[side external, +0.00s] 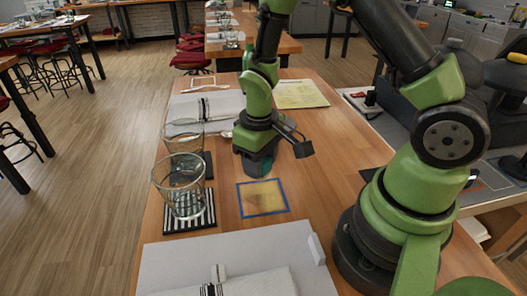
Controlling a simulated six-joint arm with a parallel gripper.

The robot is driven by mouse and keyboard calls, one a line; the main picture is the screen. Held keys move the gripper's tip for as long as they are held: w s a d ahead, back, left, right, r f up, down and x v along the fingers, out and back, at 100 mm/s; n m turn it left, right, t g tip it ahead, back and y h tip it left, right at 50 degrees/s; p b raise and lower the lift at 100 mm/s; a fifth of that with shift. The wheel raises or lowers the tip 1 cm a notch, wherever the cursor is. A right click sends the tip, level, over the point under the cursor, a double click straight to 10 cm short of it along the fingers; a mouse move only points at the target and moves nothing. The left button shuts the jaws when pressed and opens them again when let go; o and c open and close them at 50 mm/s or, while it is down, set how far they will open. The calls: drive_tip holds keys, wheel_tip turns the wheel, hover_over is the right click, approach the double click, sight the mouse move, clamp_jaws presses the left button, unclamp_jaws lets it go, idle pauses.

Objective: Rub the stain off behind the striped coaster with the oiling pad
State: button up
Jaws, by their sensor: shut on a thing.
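The striped coaster (205,218) lies on the near left of the wooden table, black and white, with a clear glass (184,196) standing on it. My gripper (258,166) is behind and to the right of it, pointing down. It is shut on a dark teal thing, apparently the oiling pad (266,168), mostly hidden by the jaws and low over or on the table. I cannot tell whether it touches the wood. No stain shows clearly behind the striped coaster; the glasses and gripper cover part of that area.
A blue-edged square with a yellowish, brown-marked middle (264,200) lies right of the striped coaster. A dark coaster (208,166) and second glass (183,137) stand behind it. A white board (190,255) lies in front; a yellow sheet (300,94) lies farther back.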

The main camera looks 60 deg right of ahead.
sight(262, 200)
drive_tip(key=shift+f, duration=2)
drive_tip(key=shift+w+a+f, duration=0.25)
drive_tip(key=shift+f, duration=0.4)
drive_tip(key=shift+w+a+f, duration=0.2)
drive_tip(key=shift+w+f, duration=0.05)
drive_tip(key=shift+f, duration=0.35)
drive_tip(key=shift+c, duration=0.7)
drive_tip(key=shift+w+a, duration=0.95)
drive_tip(key=shift+s+d, duration=1.15)
drive_tip(key=shift+s, duration=0.55)
drive_tip(key=shift+s+a, duration=0.3)
drive_tip(key=shift+a, duration=0.25)
drive_tip(key=shift+w+a, duration=0.8)
drive_tip(key=shift+w, duration=0.05)
drive_tip(key=shift+w+a+f, duration=0.1)
drive_tip(key=shift+w+a, duration=0.4)
drive_tip(key=shift+a, duration=0.05)
drive_tip(key=s+d, duration=0.3)
drive_tip(key=shift+r, duration=4.25)
